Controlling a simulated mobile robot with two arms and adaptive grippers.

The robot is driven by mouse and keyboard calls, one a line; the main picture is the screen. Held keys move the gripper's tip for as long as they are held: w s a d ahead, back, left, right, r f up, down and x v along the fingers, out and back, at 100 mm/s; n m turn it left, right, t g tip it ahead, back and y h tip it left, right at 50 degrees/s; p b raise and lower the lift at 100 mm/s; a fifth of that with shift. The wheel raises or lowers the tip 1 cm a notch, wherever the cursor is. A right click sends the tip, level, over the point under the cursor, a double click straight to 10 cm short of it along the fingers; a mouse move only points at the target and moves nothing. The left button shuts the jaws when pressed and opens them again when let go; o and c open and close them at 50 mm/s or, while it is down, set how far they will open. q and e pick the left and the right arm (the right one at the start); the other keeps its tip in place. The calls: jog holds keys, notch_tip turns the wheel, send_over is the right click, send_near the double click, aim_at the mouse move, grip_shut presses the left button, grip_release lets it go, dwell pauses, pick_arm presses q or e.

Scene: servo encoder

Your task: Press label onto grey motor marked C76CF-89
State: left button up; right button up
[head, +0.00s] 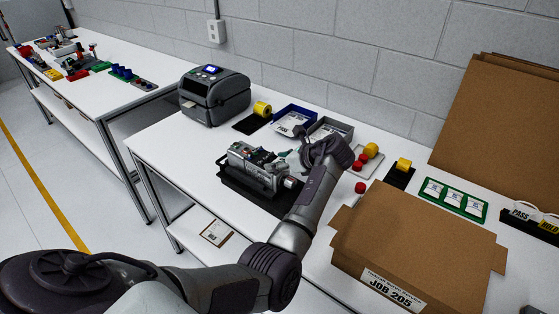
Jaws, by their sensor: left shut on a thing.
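A grey motor (262,168) sits in a black cradle (232,183) on the white table, with mixed small parts on its top. The marking C76CF-89 is too small to read. My left gripper (294,158) is at the motor's upper right, close to its top; I cannot tell if they touch. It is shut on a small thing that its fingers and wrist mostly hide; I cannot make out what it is. Three white labels lie on a green holder (455,197) at the right. My right gripper is not in view.
A label printer (213,97) stands at the back left, beside a yellow roll (262,108). Blue (294,119) and grey (331,128) bins stand behind my gripper. Red and yellow buttons are to its right. A cardboard box (415,240) marked JOB 205 fills the front right.

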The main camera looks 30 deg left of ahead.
pick_arm(q)
jog(key=o, duration=0.5)
jog(key=shift+s+f, duration=0.3)
jog(key=shift+f, duration=0.55)
jog(key=shift+o, duration=1.2)
jog(key=shift+s+a, duration=0.1)
jog(key=shift+a, duration=0.1)
jog(key=shift+d, duration=0.2)
jog(key=shift+w+d+r+p, duration=0.15)
jog(key=shift+d+r+p, duration=0.4)
jog(key=shift+p, duration=0.25)
jog(key=shift+w+d+r+p, duration=0.15)
jog(key=shift+d+r+p, duration=0.3)
jog(key=shift+d+p, duration=0.3)
jog(key=shift+p+v, duration=0.85)
jog(key=shift+p, duration=0.1)
jog(key=shift+a+r, duration=0.1)
jog(key=shift+r, duration=0.05)
